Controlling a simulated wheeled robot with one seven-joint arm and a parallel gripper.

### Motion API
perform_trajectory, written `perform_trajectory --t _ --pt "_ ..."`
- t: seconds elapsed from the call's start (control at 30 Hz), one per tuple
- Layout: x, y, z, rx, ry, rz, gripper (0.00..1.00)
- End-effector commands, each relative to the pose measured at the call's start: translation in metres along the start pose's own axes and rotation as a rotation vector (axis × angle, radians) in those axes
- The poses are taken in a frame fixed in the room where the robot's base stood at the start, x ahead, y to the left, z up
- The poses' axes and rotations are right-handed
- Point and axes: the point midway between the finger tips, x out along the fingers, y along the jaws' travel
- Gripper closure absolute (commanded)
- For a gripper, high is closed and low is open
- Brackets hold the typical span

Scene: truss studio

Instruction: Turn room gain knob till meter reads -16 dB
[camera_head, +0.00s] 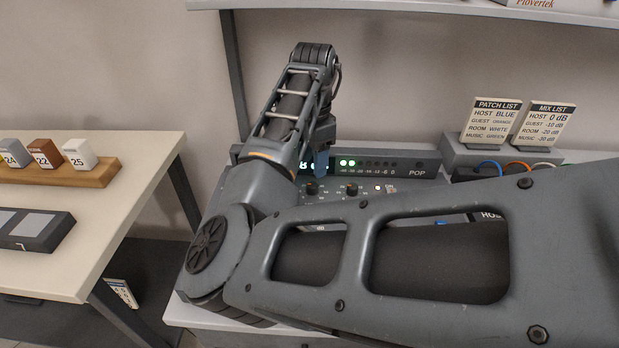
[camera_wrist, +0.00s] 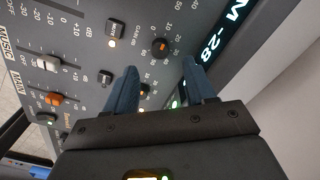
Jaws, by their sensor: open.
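In the wrist view my gripper (camera_wrist: 160,84) is open, its two blue fingers apart and empty. A black gain knob (camera_wrist: 159,47) with an orange pointer sits just beyond the fingertips, roughly in line with the gap between them. Its channel name is not readable. The display (camera_wrist: 222,38) ends in "M -28", its start cut off. In the head view my gripper (camera_head: 321,160) points down over the mixer, in front of the meter panel (camera_head: 418,174). Two green meter lights (camera_head: 347,162) are lit. The display there is mostly hidden behind my arm.
Fader caps, one white (camera_wrist: 46,64) and one orange (camera_wrist: 55,99), a mute button (camera_wrist: 115,29) and a smaller knob (camera_wrist: 105,77) lie near the fingers. Two cards, a patch list (camera_head: 492,120) and a mix list (camera_head: 545,125), stand behind right. My arm covers much of the mixer.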

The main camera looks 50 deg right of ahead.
Motion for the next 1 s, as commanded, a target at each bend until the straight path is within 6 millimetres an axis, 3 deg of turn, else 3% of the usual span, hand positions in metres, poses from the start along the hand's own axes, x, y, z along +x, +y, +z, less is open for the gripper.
perform_trajectory --t 0.2,0.43,0.8,1.0 --pt "0.034 0.001 0.000 -0.002 0.001 0.002 0.45" --pt "0.060 0.000 -0.001 -0.001 0.002 -0.001 0.45" --pt "0.066 0.000 -0.001 -0.001 0.003 -0.002 0.46" --pt "0.065 0.000 -0.001 -0.001 0.003 -0.002 0.65"
